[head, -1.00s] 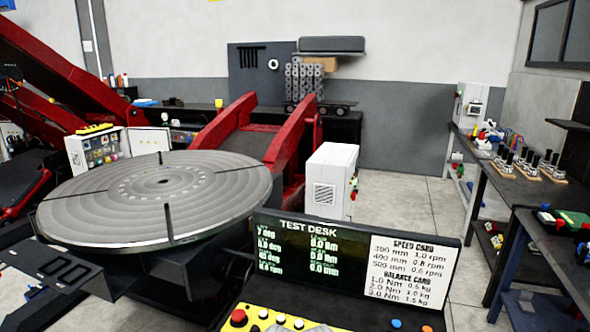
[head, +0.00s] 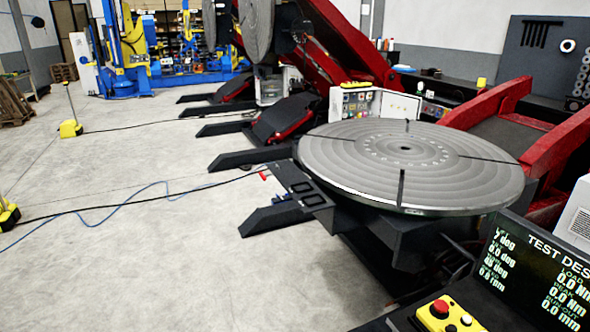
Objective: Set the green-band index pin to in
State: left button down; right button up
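The tilting positioner's round grey table (head: 345,160) lies nearly level at the right of the head view. I cannot pick out a green band or tell which part is the index pin. Neither of my grippers is in view.
The test desk screen (head: 540,268) and a yellow panel with a red button (head: 440,308) are at the lower right. Open floor (head: 190,260) lies left, crossed by black and blue cables. Yellow floor units (head: 71,128) stand at the left.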

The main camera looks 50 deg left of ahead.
aim_at(264, 176)
jog(key=u, duration=1.9)
jog(key=i+j+u, duration=0.1)
jog(key=i+j, duration=0.2)
jog(key=i, duration=0.5)
jog(key=i+j, duration=0.2)
jog(key=i, duration=0.6)
jog(key=i+j+u, duration=0.15)
jog(key=i, duration=0.65)
jog(key=i+j+u, duration=0.1)
jog(key=i, duration=0.7)
jog(key=j, duration=0.1)
